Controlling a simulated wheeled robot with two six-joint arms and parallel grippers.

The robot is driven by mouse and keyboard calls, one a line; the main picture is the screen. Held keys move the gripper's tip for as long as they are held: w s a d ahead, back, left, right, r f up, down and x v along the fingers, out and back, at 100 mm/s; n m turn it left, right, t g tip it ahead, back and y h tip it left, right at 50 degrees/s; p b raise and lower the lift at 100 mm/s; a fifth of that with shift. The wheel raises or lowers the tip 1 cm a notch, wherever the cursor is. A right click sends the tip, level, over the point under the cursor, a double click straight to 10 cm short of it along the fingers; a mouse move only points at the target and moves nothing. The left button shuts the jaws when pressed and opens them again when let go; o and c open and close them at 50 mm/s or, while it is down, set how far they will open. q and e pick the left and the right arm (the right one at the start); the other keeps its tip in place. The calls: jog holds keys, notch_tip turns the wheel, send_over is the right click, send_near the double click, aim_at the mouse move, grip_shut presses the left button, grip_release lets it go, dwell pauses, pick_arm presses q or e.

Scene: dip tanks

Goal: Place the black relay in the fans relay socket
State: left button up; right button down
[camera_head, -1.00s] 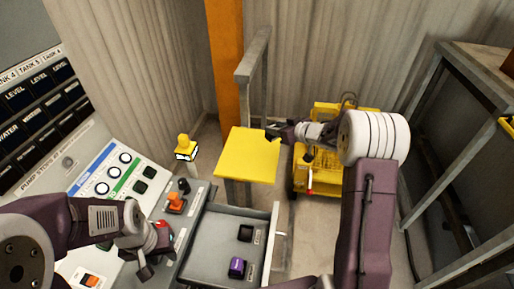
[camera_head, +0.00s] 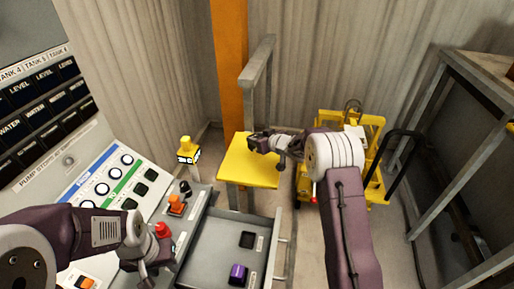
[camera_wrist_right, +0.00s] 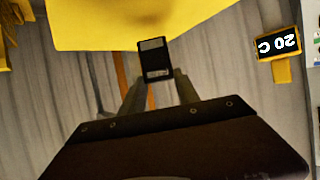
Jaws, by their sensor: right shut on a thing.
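The black relay (camera_wrist_right: 155,60) is between the fingertips of my right gripper (camera_wrist_right: 157,85) in the right wrist view, with a pale label on its face. In the head view my right gripper (camera_head: 254,145) is over the yellow platform (camera_head: 240,172); the relay cannot be made out there. An open grey drawer (camera_head: 212,252) holds a dark square piece (camera_head: 247,240) and a purple relay (camera_head: 238,272), each beside a small label. The labels are too small to read, so I cannot tell which place is the fans socket. My left gripper (camera_head: 155,268) is near the console; its jaw opening is unclear.
A sloping console (camera_head: 105,185) with dials and buttons stands at left. A red button (camera_head: 162,230) and an orange switch (camera_head: 176,204) are beside the drawer. A yellow cart (camera_head: 350,130) stands behind my right arm. A grey post and rail (camera_head: 258,62) rise behind the platform.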

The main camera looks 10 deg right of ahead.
jog(key=shift+f+b, duration=0.6)
jog(key=shift+f, duration=1.35)
jog(key=shift+f, duration=0.15)
jog(key=c, duration=0.9)
grip_release()
